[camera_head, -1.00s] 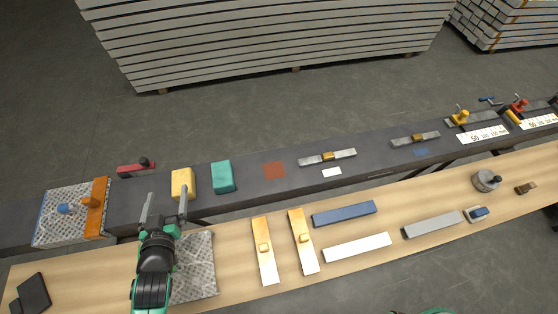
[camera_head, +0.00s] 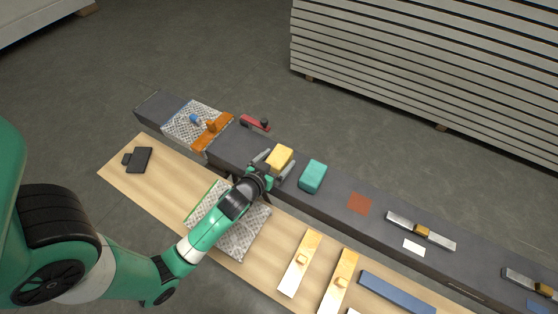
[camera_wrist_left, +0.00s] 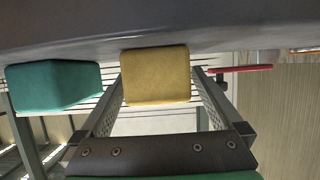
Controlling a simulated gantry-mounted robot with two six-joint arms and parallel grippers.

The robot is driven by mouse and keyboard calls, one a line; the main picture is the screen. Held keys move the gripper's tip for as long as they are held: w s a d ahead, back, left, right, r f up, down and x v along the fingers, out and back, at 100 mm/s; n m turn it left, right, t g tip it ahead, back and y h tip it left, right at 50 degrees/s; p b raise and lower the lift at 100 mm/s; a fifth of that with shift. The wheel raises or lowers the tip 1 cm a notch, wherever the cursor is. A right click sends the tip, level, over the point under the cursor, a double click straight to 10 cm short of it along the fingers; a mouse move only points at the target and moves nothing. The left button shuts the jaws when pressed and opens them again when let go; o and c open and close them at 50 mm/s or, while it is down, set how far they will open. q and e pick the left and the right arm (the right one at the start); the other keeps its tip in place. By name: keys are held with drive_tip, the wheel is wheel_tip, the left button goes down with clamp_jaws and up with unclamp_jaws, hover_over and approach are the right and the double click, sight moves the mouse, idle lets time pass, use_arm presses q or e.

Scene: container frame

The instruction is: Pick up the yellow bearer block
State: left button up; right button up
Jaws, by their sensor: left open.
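The yellow bearer block (camera_head: 280,157) sits on the dark beam, left of the teal block (camera_head: 313,176). My left gripper (camera_head: 276,164) is open at the yellow block, with one finger on either side of it in the head view. In the left wrist view the yellow block (camera_wrist_left: 156,75) appears between the two open fingers, in front of the gripper palm (camera_wrist_left: 160,155). The teal block (camera_wrist_left: 54,86) is outside the fingers, to the left. I cannot tell whether either finger touches the yellow block. My right gripper is not in view.
A red clamp (camera_head: 256,123) and an orange bar (camera_head: 213,132) on a patterned plate are near the block. The wooden bench (camera_head: 165,185) holds a patterned pad (camera_head: 243,240) beneath my arm and wooden pieces (camera_head: 300,264). Stacked boards (camera_head: 430,60) stand behind.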

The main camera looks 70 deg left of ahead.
sight(284, 149)
use_arm(q)
drive_tip(key=x, duration=0.4)
drive_tip(key=shift+w+r+b, duration=0.1)
drive_tip(key=shift+r+b, duration=0.2)
drive_tip(key=shift+b, duration=0.1)
drive_tip(key=c, duration=1.2)
drive_tip(key=shift+c, duration=0.2)
drive_tip(key=shift+r, duration=0.1)
drive_tip(key=shift+r, duration=0.3)
wheel_tip(284, 149, up, 2)
drive_tip(key=shift+r+p, duration=0.25)
drive_tip(key=shift+p, duration=0.6)
drive_tip(key=s+r+p, duration=0.1)
drive_tip(key=r, duration=0.1)
drive_tip(key=s+d+r+p, duration=0.1)
drive_tip(key=s+r, duration=0.1)
drive_tip(key=s+d+r+p, duration=0.1)
drive_tip(key=s+r, duration=0.1)
drive_tip(key=shift+r+p, duration=0.25)
drive_tip(key=shift+p, duration=0.05)
drive_tip(key=s+d+r+p, duration=0.1)
drive_tip(key=s+d+r, duration=0.2)
drive_tip(key=s, duration=0.5)
